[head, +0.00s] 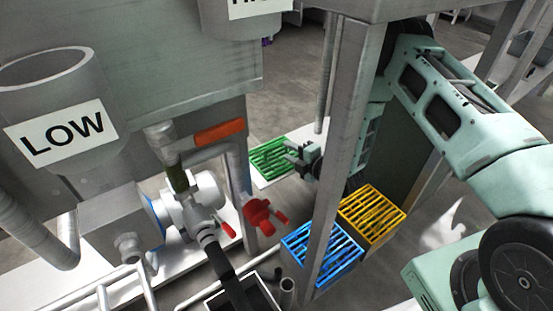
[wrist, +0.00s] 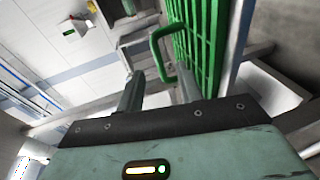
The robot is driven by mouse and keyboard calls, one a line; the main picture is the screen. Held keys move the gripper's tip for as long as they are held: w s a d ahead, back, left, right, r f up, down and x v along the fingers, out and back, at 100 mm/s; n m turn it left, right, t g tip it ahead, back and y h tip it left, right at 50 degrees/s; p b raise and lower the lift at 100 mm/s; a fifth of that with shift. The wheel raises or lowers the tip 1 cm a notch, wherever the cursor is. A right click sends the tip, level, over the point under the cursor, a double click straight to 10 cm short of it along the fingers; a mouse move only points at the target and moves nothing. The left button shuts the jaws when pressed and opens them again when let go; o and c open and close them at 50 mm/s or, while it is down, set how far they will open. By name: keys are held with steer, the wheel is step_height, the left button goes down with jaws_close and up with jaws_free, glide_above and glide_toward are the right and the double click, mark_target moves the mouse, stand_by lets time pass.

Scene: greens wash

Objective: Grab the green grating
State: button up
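The green grating (head: 266,158) lies on a pale surface beyond the grey post in the head view. In the wrist view the green grating (wrist: 203,40) stands close ahead at upper right, with a green loop handle (wrist: 156,53) sticking out toward me. My gripper (head: 298,154) is just right of the grating in the head view. In the wrist view my gripper (wrist: 159,74) has its two fingers apart, and the handle's near end appears in the gap between them. I cannot tell whether a finger touches it.
A tall grey post (head: 342,150) stands in front of my forearm. A blue grating (head: 322,252) and a yellow grating (head: 372,213) lie nearer. A red valve handle (head: 262,215), pipes and a tank labelled LOW (head: 62,134) crowd the left side.

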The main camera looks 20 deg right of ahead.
mark_target(279, 146)
steer(key=b+x, duration=0.1)
steer(key=x, duration=0.3)
steer(key=shift+w+d+b, duration=0.1)
steer(key=shift+b, duration=0.2)
jaws_close()
steer(key=shift+r, duration=0.1)
